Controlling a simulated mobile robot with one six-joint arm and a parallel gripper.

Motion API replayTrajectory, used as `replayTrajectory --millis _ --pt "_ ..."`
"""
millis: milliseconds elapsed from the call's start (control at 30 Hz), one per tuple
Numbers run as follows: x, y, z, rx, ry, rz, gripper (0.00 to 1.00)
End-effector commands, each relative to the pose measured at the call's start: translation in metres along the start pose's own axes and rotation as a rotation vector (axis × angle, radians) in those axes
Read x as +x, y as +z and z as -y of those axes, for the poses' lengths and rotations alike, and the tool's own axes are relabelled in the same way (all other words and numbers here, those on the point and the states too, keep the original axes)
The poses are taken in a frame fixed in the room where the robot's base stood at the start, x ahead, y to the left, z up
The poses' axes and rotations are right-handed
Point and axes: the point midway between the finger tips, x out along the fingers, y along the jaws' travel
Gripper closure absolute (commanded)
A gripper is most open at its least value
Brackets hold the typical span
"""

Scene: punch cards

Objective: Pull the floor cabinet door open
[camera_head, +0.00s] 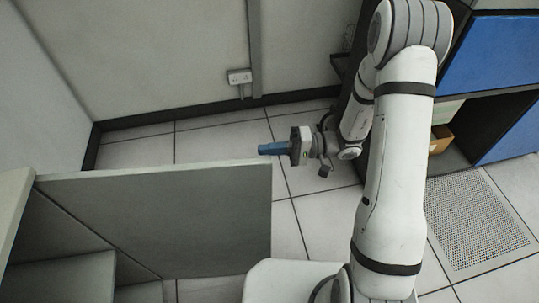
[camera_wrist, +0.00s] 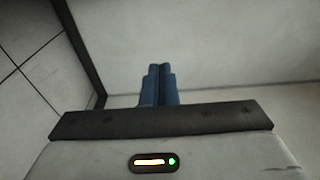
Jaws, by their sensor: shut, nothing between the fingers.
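The floor cabinet (camera_head: 14,205) stands at the left edge of the head view. Its grey door (camera_head: 185,215) stands out to the right from it, swung wide open, and part of the shelved inside shows. My gripper (camera_head: 262,149) is at the door's far side, just beyond the upper corner of its free end, with its blue fingers pointing left. In the wrist view the two fingers (camera_wrist: 159,72) lie together with nothing between them. I cannot tell whether they touch the door. No handle shows.
A pale wall (camera_head: 150,55) with a dark skirting and a socket (camera_head: 239,77) is behind. A dark shelf unit with blue panels (camera_head: 490,55) stands at the right. A floor grate (camera_head: 475,220) lies in front of it. Tiled floor (camera_head: 325,220) is clear between door and arm.

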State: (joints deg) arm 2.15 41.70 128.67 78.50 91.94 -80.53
Motion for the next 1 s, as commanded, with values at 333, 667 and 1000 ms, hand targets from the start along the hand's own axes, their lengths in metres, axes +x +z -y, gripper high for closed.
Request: replayTrajectory --millis 333,667,1000 --pt "-0.067 0.011 0.000 0.000 0.001 -0.013 1.00" --pt "-0.098 0.022 0.000 0.000 0.000 -0.010 1.00" --pt "-0.095 0.028 0.015 0.013 0.043 0.027 1.00"
